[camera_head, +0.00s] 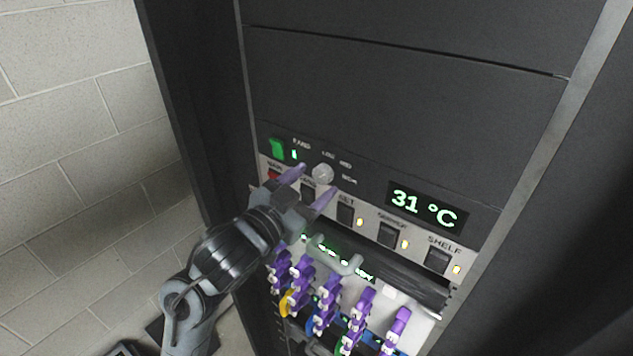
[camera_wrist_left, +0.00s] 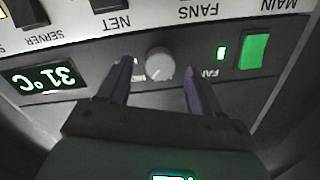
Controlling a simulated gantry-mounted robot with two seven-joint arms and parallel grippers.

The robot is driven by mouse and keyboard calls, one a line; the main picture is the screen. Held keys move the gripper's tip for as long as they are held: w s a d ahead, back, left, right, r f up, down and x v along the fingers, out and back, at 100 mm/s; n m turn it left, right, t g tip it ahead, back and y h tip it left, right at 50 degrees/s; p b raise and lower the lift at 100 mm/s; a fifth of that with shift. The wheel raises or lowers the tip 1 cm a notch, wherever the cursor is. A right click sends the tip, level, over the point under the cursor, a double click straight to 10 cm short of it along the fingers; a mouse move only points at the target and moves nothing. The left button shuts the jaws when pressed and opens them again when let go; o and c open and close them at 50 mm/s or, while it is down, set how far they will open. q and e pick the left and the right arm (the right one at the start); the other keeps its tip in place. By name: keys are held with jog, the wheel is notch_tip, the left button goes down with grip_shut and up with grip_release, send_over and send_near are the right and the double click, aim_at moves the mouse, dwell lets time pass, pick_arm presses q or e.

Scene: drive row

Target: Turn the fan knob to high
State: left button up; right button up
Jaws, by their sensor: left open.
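The fan knob (camera_head: 322,174) is a small round light-grey dial on the dark panel of the rack, with LOW, MED and HIGH marks around it. It also shows in the left wrist view (camera_wrist_left: 159,64), upside down, between my fingers. My left gripper (camera_head: 308,186) is open, its two purple fingers reaching toward the panel on either side of the knob, just below it in the head view. I cannot tell whether they touch the panel; they look apart from the knob. Exactly where the knob's pointer stands is too small to tell. My right gripper is not in view.
A lit green switch (camera_head: 278,149) sits left of the knob. A green display (camera_head: 427,208) reads 31 °C at the right. A strip of dark rocker switches (camera_head: 391,234) runs below. Purple-handled plugs or levers (camera_head: 328,300) and a grey handle (camera_head: 335,258) stick out lower down.

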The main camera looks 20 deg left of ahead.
pick_arm(q)
jog(key=shift+x, duration=1)
jog(key=shift+c, duration=0.3)
jog(key=c, duration=1)
jog(key=shift+m, duration=0.3)
jog(key=m+b, duration=0.1)
jog(key=m, duration=0.3)
jog(key=shift+a, duration=0.1)
jog(key=shift+m+b, duration=0.9)
jog(key=shift+m, duration=1.3)
